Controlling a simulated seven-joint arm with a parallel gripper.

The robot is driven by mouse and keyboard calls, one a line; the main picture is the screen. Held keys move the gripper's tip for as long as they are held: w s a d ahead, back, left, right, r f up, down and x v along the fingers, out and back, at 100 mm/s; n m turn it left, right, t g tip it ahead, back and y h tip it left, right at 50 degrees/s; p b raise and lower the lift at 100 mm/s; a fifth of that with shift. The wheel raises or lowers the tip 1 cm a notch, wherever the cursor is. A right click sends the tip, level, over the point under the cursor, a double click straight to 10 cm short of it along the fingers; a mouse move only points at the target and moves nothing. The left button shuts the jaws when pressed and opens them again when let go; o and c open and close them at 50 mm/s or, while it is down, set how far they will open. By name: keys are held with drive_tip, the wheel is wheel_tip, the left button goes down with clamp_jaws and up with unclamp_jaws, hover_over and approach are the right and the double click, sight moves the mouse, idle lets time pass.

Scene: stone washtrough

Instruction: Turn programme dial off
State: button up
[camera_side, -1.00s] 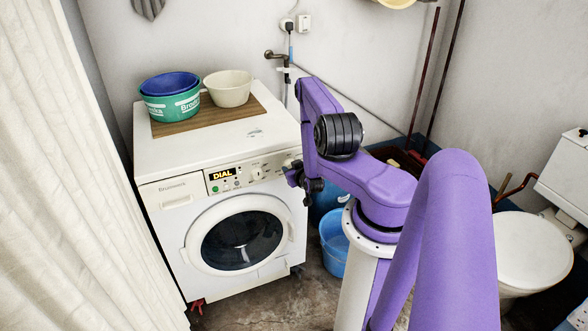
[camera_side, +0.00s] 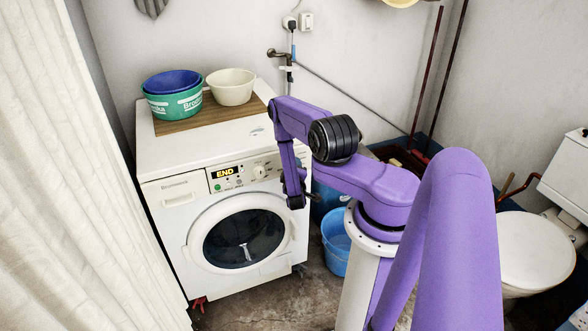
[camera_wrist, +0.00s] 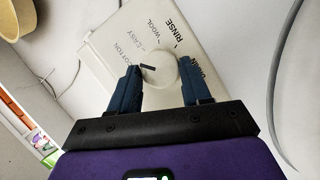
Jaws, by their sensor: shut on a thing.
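The programme dial (camera_wrist: 163,68) is a round cream knob with a dark pointer line, in the wrist view. The line points left, towards the lettering beside COTTON. My gripper (camera_wrist: 159,70) has one blue finger on each side of the dial and is shut on it. Labels EASY, WOOL, RINSE and DRAIN ring the dial. In the side view my gripper (camera_side: 291,188) is at the right end of the front panel of the white washing machine (camera_side: 168,228); the arm hides the dial there. The display (camera_side: 224,172) reads END.
A blue basin and a green basin (camera_side: 174,100) and a cream bowl (camera_side: 231,88) stand on a wooden board on the machine. A blue bucket (camera_side: 336,250) is on the floor to the right. A pale curtain (camera_side: 80,200) hangs at the left.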

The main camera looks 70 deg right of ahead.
drive_tip(key=shift+f+n+t+h, duration=0.2)
drive_tip(key=shift+n+h, duration=0.35)
drive_tip(key=shift+n, duration=0.85)
drive_tip(key=shift+f+n+t+h, duration=0.1)
drive_tip(key=shift+n+t+h, duration=0.3)
drive_tip(key=shift+n, duration=1)
drive_tip(key=shift+f+n+t+h, duration=0.1)
drive_tip(key=shift+n+h, duration=0.55)
drive_tip(key=shift+n, duration=1.45)
drive_tip(key=o, duration=1.1)
drive_tip(key=shift+c, duration=0.2)
drive_tip(key=shift+a, duration=0.15)
drive_tip(key=v, duration=1.1)
drive_tip(key=shift+s+a+f, duration=0.25)
